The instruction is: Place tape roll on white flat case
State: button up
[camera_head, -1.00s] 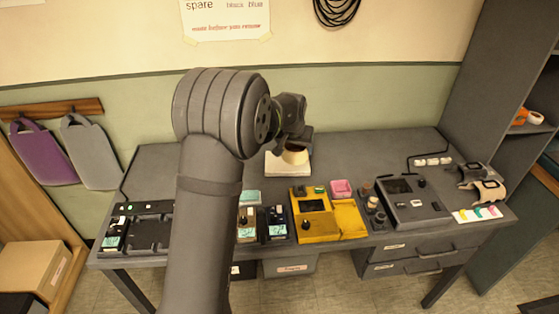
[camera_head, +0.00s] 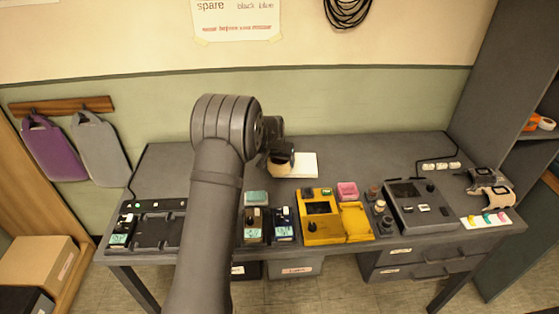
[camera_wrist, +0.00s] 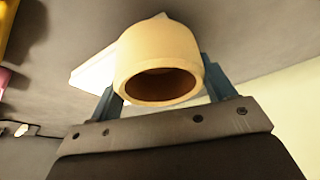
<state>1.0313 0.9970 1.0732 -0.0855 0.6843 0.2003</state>
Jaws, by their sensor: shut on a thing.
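The tape roll (camera_wrist: 157,48) is cream, with a brown hollow core facing the wrist camera. My gripper (camera_wrist: 160,78) is shut on it, one blue-grey finger on each side. I cannot tell the height of the roll above the table.
A yellow device (camera_head: 322,229) and a pink block (camera_head: 347,191) stand in front of the case. A dark console (camera_head: 425,205) is at right, a black dock (camera_head: 155,231) at left.

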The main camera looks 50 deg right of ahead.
jog(key=shift+f, duration=0.1)
jog(key=o, duration=1)
jog(key=shift+o, duration=0.2)
jog(key=shift+r, duration=0.2)
jog(key=v, duration=1.2)
